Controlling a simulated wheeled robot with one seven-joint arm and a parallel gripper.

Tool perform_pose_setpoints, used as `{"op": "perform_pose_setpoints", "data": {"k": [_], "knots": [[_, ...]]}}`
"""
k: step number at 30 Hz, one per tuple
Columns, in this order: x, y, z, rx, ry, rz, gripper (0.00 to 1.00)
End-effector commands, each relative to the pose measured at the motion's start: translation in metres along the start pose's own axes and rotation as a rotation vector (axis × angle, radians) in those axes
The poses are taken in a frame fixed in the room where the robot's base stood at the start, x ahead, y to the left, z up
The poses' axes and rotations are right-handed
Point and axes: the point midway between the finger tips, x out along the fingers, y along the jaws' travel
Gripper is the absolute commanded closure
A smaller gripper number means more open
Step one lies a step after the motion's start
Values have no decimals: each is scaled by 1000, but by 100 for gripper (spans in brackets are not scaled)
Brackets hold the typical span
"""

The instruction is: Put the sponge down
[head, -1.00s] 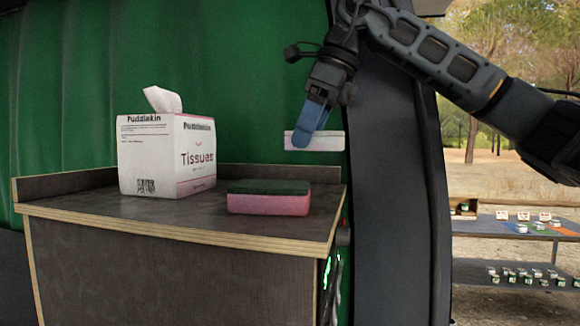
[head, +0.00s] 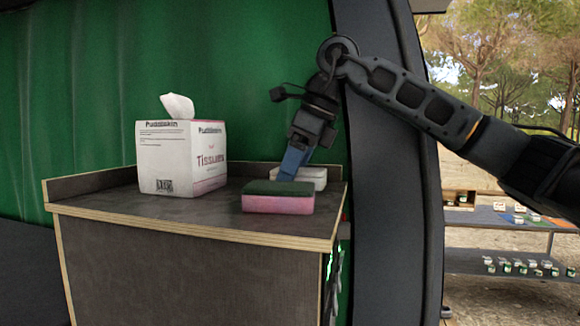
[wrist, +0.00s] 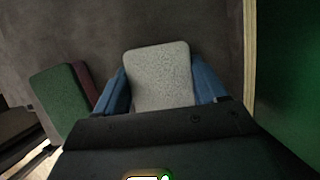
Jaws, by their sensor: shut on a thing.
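My gripper (head: 293,162) is shut on a pale, speckled, block-shaped sponge (head: 314,178) at the right end of the dark counter (head: 130,210). In the wrist view this sponge (wrist: 162,77) lies flat between the two blue fingers. In the head view it is low over the counter, behind a green-topped pink sponge (head: 278,203) that hides part of it. I cannot tell whether its underside touches the counter. The green and pink sponge lies on the counter and also shows left of my gripper in the wrist view (wrist: 62,100).
A white tissue box (head: 170,160) stands on the counter to the left. A raised rim (head: 95,182) runs along the counter's back. A dark pillar (head: 390,220) stands close at right. The counter's front middle is bare.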

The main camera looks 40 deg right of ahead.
Motion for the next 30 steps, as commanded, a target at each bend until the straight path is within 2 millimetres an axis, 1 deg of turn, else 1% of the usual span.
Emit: {"op": "perform_pose_setpoints", "data": {"k": [9,10,17,26,30], "knots": [[7,0,-3,0,1,0,53],[5,0,-2,0,1,0,26],[6,1,-3,-1,3,2,4],[7,2,-2,-3,4,5,3],[1,2,0,-3,3,5,3]]}}
